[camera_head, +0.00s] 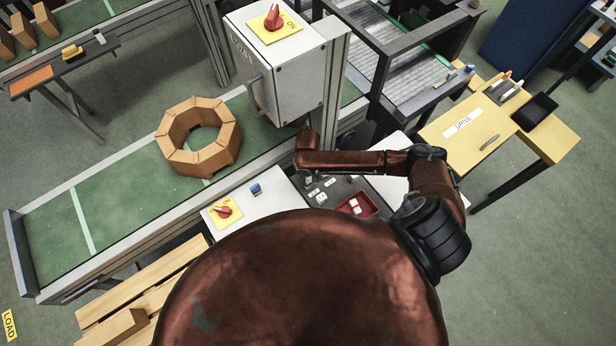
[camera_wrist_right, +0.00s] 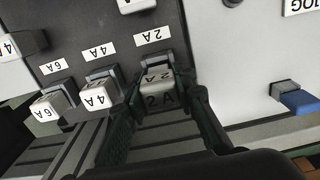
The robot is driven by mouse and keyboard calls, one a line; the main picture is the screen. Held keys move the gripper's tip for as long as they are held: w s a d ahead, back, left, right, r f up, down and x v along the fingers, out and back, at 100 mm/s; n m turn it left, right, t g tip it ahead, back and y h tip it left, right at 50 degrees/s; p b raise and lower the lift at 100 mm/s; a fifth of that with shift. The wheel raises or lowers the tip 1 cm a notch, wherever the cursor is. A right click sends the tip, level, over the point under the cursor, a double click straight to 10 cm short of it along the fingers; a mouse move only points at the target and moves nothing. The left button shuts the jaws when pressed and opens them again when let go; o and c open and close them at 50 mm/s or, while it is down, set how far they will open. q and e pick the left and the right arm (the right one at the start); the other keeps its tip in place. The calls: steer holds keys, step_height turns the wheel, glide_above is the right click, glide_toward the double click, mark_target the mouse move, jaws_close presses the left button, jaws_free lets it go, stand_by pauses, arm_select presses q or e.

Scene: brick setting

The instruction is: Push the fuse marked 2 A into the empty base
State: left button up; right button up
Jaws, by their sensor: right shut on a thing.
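My right gripper (camera_wrist_right: 163,84) is shut on the white fuse marked 2 A (camera_wrist_right: 158,98), with a dark finger on each side of it. The fuse is at the dark base (camera_wrist_right: 153,60) below the white 2 A label (camera_wrist_right: 155,36), lined up with it. I cannot tell how deep it sits. My left gripper is not in view.
Beside it in the wrist view are fuses marked 4 A (camera_wrist_right: 97,96) and 6 A (camera_wrist_right: 46,106) in their bases. A blue knob (camera_wrist_right: 298,102) is at right. In the head view a red tray (camera_head: 370,207) holds white pieces, and a red switch (camera_head: 223,211) stands left.

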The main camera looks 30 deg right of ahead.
steer(key=shift+f, duration=0.6)
steer(key=o, duration=1.2)
step_height(320, 180, up, 12)
steer(key=shift+r, duration=0.1)
